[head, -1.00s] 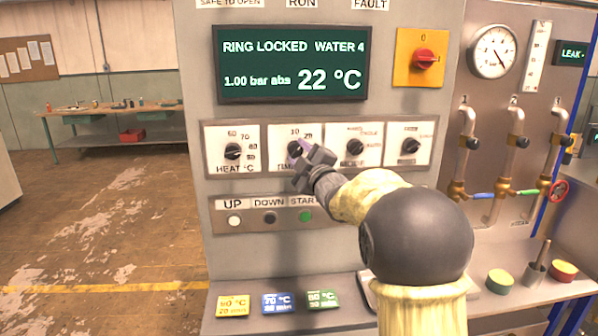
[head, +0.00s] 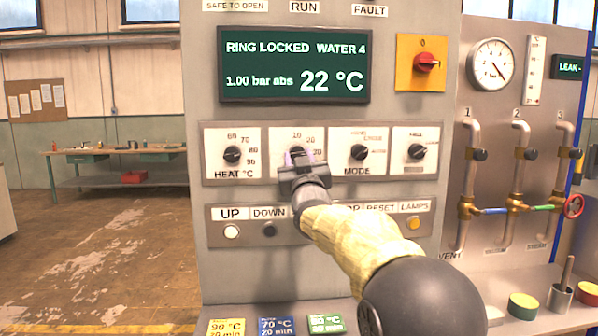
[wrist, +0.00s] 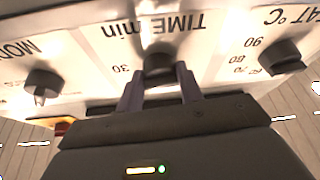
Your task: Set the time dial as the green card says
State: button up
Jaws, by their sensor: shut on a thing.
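The black time dial (head: 297,151) is on the white panel, second from the left. In the wrist view the time dial (wrist: 159,63) sits between my two fingers, below the upside-down TIME min label. My gripper (head: 298,160) is shut on it, and in the wrist view my gripper (wrist: 159,84) has a finger on each side of the knob. The dial's pointer is hidden, so I cannot tell its setting. Numbers 10, 20 and 30 show around it. The green card (head: 326,323) lies on the ledge below, partly cut off; its small text is unclear.
The heat dial (head: 232,154) is left of the time dial, the mode dial (head: 358,152) right. Below is a button row with UP (head: 231,231) and DOWN. My arm hides some buttons. A yellow card (head: 226,327) and a blue card (head: 277,326) lie beside the green one.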

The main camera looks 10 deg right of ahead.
jog(key=shift+a+f+m+h+b, duration=0.15)
jog(key=shift+m+h+b, duration=0.35)
jog(key=shift+m, duration=0.7)
jog(key=shift+h, duration=0.3)
jog(key=o, duration=1)
jog(key=b+v, duration=0.3)
jog(key=v, duration=1.4)
jog(key=shift+s, duration=0.15)
